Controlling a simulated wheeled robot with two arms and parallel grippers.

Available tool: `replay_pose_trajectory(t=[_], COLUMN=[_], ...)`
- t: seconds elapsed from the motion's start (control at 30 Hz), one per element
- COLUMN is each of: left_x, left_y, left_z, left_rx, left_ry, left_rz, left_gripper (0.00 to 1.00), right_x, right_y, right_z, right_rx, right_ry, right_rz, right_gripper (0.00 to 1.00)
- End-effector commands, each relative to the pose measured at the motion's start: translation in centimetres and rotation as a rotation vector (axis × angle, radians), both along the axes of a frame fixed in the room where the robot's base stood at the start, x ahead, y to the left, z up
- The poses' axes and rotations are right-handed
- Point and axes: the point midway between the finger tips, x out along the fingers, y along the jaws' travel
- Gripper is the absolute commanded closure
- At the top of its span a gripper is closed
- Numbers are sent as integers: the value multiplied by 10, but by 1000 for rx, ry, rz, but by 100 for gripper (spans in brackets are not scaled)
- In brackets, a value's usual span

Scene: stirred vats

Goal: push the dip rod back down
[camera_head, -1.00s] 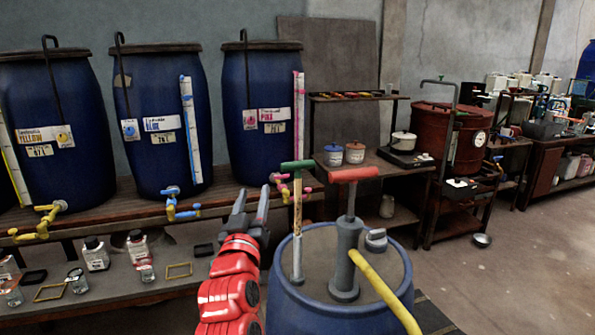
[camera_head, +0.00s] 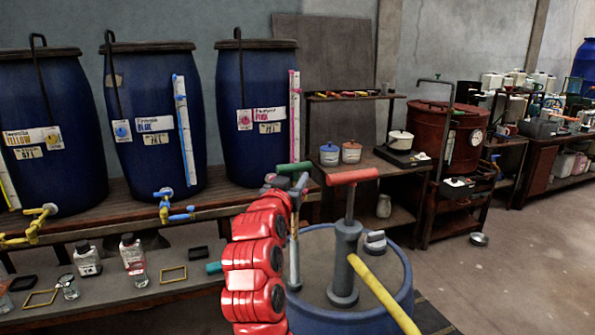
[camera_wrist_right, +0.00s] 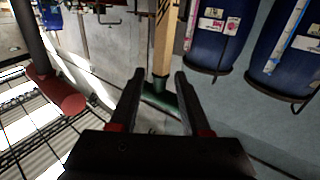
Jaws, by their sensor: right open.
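The dip rod stands in the top of the blue drum (camera_head: 405,290), its rod (camera_head: 294,255) upright and raised well above the lid. Its green T-handle (camera_head: 294,168) is partly covered by my red right arm in the head view. My right gripper (camera_head: 298,184) is at the handle, just below its top. In the wrist view the open fingers (camera_wrist_right: 158,78) lie on either side of the green handle (camera_wrist_right: 160,97) and the pale rod (camera_wrist_right: 165,45); I cannot tell whether they touch it. My left gripper is not in view.
A grey hand pump (camera_head: 346,255) with a red handle (camera_head: 352,176) and yellow hose (camera_head: 384,294) stands close right of the rod. A grey cap (camera_head: 375,241) is on the lid. Blue vats (camera_head: 155,110) with taps line the back; bottles (camera_head: 88,260) stand on the lower shelf.

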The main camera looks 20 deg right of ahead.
Motion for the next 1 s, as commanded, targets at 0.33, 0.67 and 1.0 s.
replay_pose_trajectory(t=[0.33,0.67,1.0], left_x=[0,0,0], left_y=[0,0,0], left_z=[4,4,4], left_rx=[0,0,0], left_ry=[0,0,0], left_rz=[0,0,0], left_gripper=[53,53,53], right_x=[37,38,38], right_y=[-23,-23,-23], right_z=[-1,-1,-1], right_rx=[0,1,0], right_ry=[1,1,1], right_rz=[0,1,1], right_gripper=[53,56,100])
